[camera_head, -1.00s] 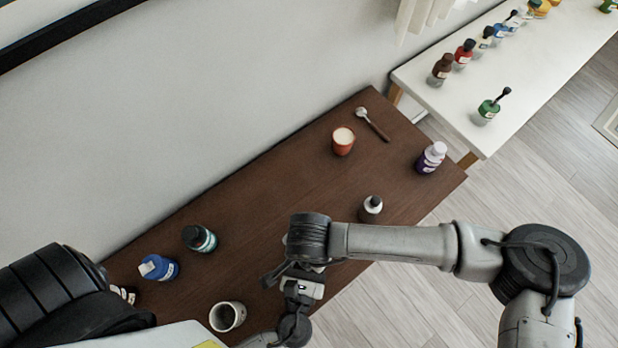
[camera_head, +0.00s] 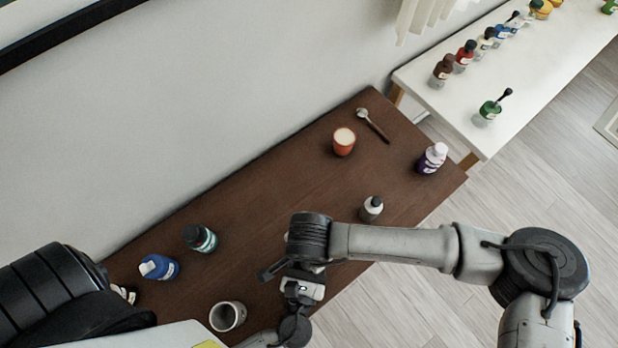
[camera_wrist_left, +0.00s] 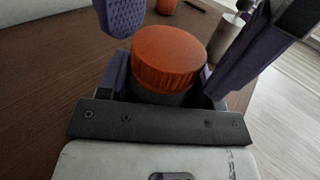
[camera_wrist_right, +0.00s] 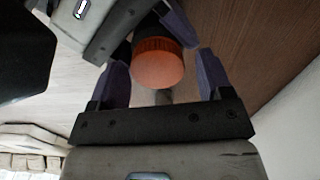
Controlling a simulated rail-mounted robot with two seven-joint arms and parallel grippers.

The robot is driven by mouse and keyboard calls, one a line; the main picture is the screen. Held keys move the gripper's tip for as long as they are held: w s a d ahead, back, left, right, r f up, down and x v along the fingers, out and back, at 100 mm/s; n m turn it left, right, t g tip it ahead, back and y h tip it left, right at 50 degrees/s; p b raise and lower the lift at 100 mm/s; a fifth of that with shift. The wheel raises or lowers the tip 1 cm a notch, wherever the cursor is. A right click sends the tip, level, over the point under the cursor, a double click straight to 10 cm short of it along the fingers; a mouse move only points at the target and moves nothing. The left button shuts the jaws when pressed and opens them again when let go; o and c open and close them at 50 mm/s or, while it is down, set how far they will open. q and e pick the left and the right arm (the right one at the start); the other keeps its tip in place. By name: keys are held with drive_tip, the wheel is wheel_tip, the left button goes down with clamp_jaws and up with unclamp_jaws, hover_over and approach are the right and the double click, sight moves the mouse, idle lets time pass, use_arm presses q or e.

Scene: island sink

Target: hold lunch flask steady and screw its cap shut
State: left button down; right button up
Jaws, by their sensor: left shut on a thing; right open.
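The lunch flask shows mainly as its ribbed orange cap (camera_wrist_left: 168,58) on a dark body, seen from above in the left wrist view. The cap also shows in the right wrist view (camera_wrist_right: 157,62). My left gripper (camera_wrist_left: 166,88) is shut on the flask body below the cap. My right gripper (camera_wrist_right: 163,78) is open, its purple fingers on either side of the cap with gaps visible. Whether the cap sits fully down on its thread cannot be told. In the head view my right wrist (camera_head: 308,240) hides the flask.
The brown table holds an orange cup (camera_head: 343,144), a spoon (camera_head: 372,124), a purple bottle (camera_head: 431,160), a grey bottle (camera_head: 371,209), a teal bottle (camera_head: 201,239), a blue bottle (camera_head: 159,268) and a beige mug (camera_head: 228,316). The mug stands near my left wrist. The table's middle is clear.

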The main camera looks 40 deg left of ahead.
wheel_tip(320, 180, up, 4)
drive_tip(key=shift+r, duration=0.2)
drive_tip(key=shift+c, duration=0.3)
drive_tip(key=shift+s+a+r, duration=0.1)
drive_tip(key=shift+s+r, duration=0.05)
drive_tip(key=shift+r, duration=0.2)
wheel_tip(320, 180, up, 2)
drive_tip(key=shift+m, duration=0.4)
drive_tip(key=shift+r, duration=0.65)
drive_tip(key=shift+f, duration=0.1)
drive_tip(key=shift+f, duration=3.9)
